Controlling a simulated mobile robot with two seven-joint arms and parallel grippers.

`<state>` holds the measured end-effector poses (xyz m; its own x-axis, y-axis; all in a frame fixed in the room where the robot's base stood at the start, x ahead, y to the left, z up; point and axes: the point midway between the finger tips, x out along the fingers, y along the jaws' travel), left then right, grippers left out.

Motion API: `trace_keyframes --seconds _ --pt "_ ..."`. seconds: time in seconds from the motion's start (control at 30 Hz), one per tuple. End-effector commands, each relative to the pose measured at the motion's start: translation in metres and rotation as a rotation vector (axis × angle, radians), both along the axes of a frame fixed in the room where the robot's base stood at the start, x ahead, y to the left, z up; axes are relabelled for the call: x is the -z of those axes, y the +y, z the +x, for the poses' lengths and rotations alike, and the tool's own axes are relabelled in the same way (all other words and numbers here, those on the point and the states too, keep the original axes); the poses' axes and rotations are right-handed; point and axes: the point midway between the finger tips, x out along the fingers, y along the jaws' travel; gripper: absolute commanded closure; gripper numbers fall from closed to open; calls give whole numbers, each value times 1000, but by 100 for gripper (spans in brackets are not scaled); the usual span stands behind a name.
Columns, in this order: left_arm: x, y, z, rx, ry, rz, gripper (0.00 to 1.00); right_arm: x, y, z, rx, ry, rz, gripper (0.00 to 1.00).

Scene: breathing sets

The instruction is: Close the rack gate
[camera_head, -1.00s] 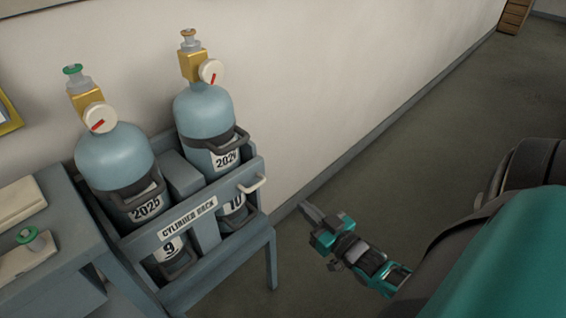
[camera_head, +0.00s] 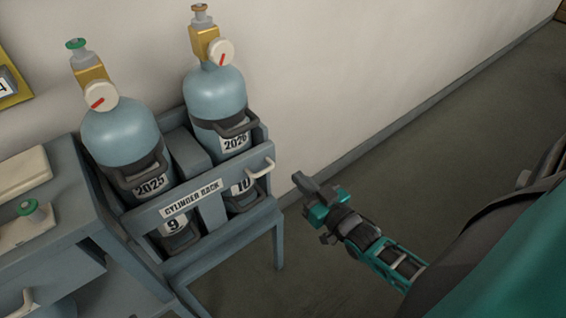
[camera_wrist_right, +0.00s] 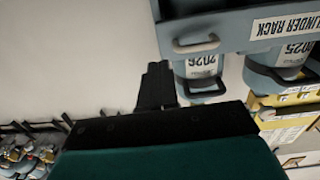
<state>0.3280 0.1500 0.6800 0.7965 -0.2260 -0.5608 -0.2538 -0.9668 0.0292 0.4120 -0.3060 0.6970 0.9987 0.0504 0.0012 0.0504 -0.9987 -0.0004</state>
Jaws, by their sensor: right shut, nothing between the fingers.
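The rack gate (camera_head: 225,188) is a blue-grey bar labelled "CYLINDER RACK" running across the front of two light-blue cylinders. A white handle (camera_head: 260,168) sits at its right end. I cannot tell whether a gap remains between gate and frame. The left cylinder (camera_head: 122,130) is marked 2025 and the right cylinder (camera_head: 215,92) 2026; both stand upright in the rack. My right gripper (camera_head: 300,182) is shut and empty, to the right of the handle and apart from it. In the right wrist view, my fingers (camera_wrist_right: 155,85) point toward the gate handle (camera_wrist_right: 196,46). My left gripper is out of view.
A grey-blue cabinet (camera_head: 45,215) stands at the left, with a green-knobbed fitting (camera_head: 32,210) on top. A pale wall (camera_head: 350,70) lies behind the rack. The floor (camera_head: 450,120) to the right is clear.

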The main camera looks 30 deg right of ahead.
Motion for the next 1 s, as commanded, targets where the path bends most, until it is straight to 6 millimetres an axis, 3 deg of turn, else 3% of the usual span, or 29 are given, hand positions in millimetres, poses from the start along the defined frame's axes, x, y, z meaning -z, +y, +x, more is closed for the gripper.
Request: trace_keyframes --seconds 0.2,0.4,1.0 --pt "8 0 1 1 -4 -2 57 1 2 45 0 -3 0 100" --pt "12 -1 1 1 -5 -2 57 1 3 70 1 0 0 100" --pt "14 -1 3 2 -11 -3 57 1 4 83 -9 -1 -1 100"
